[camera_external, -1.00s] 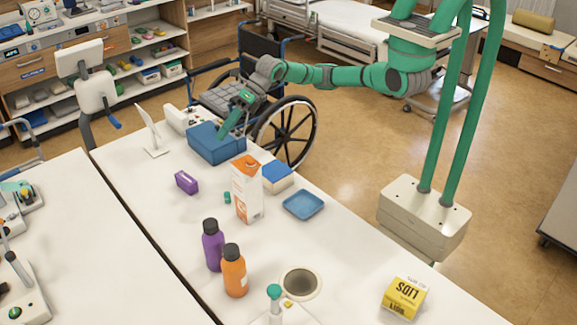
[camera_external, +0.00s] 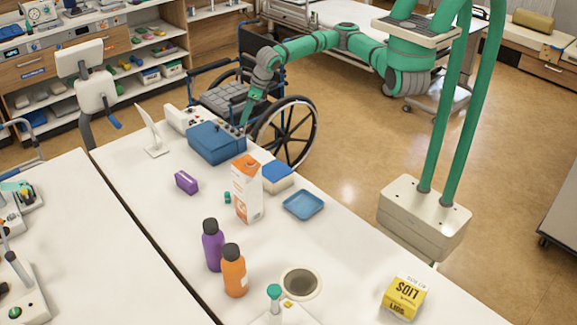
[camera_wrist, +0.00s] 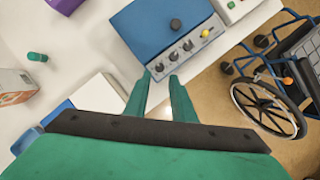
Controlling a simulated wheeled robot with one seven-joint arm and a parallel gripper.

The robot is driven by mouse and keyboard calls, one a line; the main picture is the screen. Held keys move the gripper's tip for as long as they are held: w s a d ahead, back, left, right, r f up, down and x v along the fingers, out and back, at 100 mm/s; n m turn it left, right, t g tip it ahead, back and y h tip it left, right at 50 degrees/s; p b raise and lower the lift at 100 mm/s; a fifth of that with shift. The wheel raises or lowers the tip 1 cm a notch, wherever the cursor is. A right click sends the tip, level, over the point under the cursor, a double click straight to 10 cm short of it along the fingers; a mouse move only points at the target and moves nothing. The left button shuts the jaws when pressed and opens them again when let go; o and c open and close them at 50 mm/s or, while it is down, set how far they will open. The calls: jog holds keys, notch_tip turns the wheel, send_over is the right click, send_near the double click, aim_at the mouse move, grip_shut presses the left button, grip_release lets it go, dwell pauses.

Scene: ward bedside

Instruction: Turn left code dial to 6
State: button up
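A blue box (camera_external: 213,145) stands at the far end of the white table. The wrist view shows its lid (camera_wrist: 150,30) with a black knob on top. Its grey front panel carries a row of small dark dials and a yellow knob (camera_wrist: 206,33). The leftmost dial in the picture (camera_wrist: 160,67) appears just beyond my fingertips. The dial markings are too small to read. My gripper (camera_wrist: 160,77) is open and empty, with a gap between its green fingers; contact with the dial cannot be told. In the external view, my gripper (camera_external: 245,122) is beside the box's right side.
A wheelchair (camera_external: 285,125) stands close behind the table edge. A white and blue box (camera_external: 279,178), an orange and white carton (camera_external: 247,190) and a blue tray (camera_external: 303,204) are nearer on the table. A purple box (camera_external: 187,182) lies left, with clear tabletop around it.

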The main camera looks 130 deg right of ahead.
aim_at(238, 133)
jog(key=shift+x, duration=3.1)
grip_shut()
